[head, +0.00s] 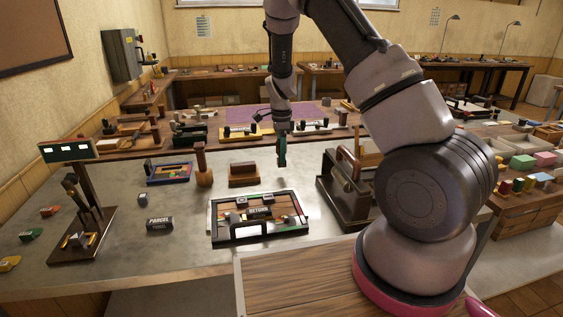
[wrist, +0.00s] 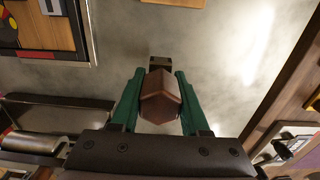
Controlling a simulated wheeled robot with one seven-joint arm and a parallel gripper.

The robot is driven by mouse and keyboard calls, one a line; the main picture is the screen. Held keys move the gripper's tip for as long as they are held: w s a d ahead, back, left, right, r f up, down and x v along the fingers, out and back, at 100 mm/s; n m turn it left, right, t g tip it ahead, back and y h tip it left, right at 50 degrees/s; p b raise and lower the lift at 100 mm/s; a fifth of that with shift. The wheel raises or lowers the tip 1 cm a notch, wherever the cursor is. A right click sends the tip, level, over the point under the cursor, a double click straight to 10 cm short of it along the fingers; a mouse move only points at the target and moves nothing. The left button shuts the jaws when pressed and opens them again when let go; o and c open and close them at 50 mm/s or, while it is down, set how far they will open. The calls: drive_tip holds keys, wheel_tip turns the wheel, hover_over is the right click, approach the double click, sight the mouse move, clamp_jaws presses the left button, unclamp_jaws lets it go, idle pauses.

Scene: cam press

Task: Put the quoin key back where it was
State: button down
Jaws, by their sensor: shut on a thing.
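My gripper (wrist: 160,97) is shut on a brown, faceted wooden handle, which I take to be the quoin key (wrist: 160,98). The handle sits between the two green fingers in the wrist view. A small dark block (wrist: 159,63) shows just beyond the handle; I cannot tell if it is part of the key. In the head view my gripper (head: 282,152) points down above the grey worktop, behind the framed forme (head: 217,232) marked RETURN. The key is too small to make out there.
A dark press (head: 333,205) stands to the right of the forme. A wooden mallet (head: 203,168) and a brown block (head: 243,175) stand behind it. A PARCEL block (head: 160,224) and a tool stand (head: 75,252) are at left. The grey top (head: 165,258) between them has free room.

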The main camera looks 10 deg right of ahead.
drive_tip(key=shift+f, duration=1.65)
drive_tip(key=shift+f, duration=0.15)
drive_tip(key=shift+c, duration=2)
unclamp_jaws()
